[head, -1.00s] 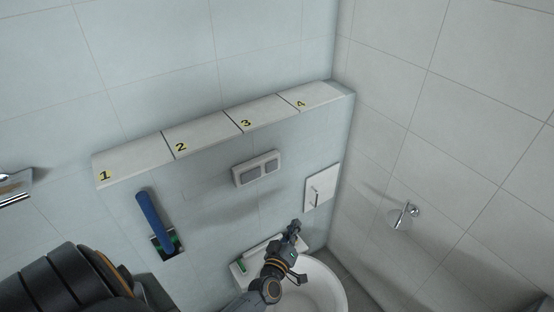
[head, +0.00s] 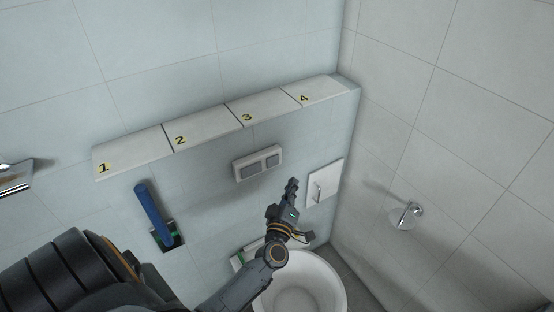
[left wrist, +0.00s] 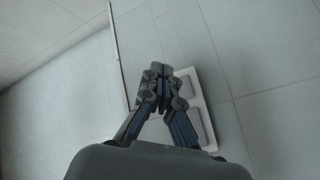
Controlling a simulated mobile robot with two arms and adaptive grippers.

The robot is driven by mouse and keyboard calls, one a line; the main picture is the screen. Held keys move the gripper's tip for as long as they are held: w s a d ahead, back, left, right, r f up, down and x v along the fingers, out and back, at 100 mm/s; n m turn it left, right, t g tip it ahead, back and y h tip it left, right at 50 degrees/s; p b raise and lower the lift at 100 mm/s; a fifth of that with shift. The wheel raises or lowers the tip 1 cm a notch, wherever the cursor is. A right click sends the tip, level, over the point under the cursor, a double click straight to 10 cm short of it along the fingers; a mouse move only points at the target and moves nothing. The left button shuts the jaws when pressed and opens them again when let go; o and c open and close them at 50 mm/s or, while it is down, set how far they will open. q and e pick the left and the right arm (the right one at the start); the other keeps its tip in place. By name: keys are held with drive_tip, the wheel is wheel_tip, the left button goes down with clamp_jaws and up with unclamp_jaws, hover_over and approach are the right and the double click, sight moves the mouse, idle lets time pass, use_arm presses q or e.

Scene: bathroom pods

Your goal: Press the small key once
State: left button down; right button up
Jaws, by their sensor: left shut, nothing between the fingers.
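The flush plate (head: 236,171) is a pale raised panel on the wall with two grey keys. The small key (head: 273,161) is on its right and the larger key (head: 251,171) on its left. My left gripper (head: 292,181) is shut and empty, with its fingertips pointing up, just below and right of the small key in the head view. In the left wrist view, the closed fingers (left wrist: 161,70) cover part of the flush plate (left wrist: 212,139). I cannot tell there whether the fingertips touch it. My right gripper is not seen.
A ledge with flaps numbered 1 to 4 (head: 220,126) runs above the plate. A white panel with a handle (head: 324,184) is to the right. The toilet bowl (head: 302,290) is below. A blue-handled item (head: 152,212) sits in a wall recess at left.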

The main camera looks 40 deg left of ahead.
sight(278, 159)
use_arm(q)
drive_tip(key=w+a+b, duration=0.2)
drive_tip(key=w+a, duration=0.1)
drive_tip(key=a, duration=0.4)
drive_tip(key=shift+a, duration=0.1)
idle(1.4)
drive_tip(key=shift+w+a+f, duration=0.1)
drive_tip(key=shift+a+f, duration=0.05)
drive_tip(key=shift+a, duration=0.3)
drive_tip(key=shift+w+a, duration=0.2)
drive_tip(key=shift+a, duration=0.25)
idle(0.6)
drive_tip(key=shift+d, duration=0.15)
drive_tip(key=shift+s+d, duration=0.4)
drive_tip(key=shift+d, duration=0.3)
